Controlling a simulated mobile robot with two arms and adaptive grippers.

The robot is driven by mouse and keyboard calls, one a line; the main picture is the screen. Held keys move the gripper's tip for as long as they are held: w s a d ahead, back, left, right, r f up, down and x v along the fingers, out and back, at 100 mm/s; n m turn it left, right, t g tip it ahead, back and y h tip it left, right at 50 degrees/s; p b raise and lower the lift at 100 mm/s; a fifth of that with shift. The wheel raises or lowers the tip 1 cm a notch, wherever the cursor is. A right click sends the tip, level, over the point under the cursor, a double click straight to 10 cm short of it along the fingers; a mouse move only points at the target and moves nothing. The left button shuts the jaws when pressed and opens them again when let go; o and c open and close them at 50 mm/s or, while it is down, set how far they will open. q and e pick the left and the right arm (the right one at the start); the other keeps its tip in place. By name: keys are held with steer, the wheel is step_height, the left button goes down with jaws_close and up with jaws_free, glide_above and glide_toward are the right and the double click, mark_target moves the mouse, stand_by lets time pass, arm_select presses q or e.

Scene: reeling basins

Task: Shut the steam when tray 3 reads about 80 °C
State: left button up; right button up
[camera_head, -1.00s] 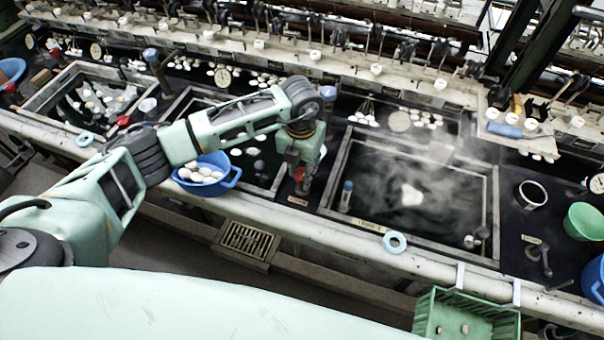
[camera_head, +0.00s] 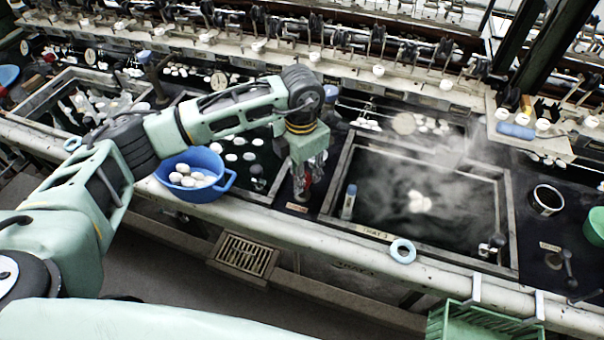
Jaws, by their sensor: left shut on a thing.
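The basin labelled tray 3 (camera_head: 338,165) is dark, with steam rising over it and a small clump of white cocoons (camera_head: 419,201) in the water. A blue-topped upright instrument (camera_head: 349,202) stands inside its left edge; I cannot read any temperature. My left gripper (camera_head: 303,187) points down at the left of tray 3, beside its frame. It is shut on a red valve handle (camera_head: 301,195), which the fingers mostly hide. My right gripper is out of view.
A blue bowl of cocoons (camera_head: 224,181) sits on the front ledge left of the gripper. A green crate (camera_head: 468,322) hangs below the ledge. A black-rimmed can (camera_head: 546,200) stands to the right.

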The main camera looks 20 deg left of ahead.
arm_select(q)
steer(key=shift+w+a+r, duration=0.2)
steer(key=shift+w+a, duration=0.05)
steer(key=shift+a, duration=0.05)
steer(key=o, duration=1)
steer(key=shift+a+f, duration=0.1)
steer(key=shift+s+d, duration=0.1)
steer(key=shift+d, duration=0.1)
step_height(320, 180, up, 12)
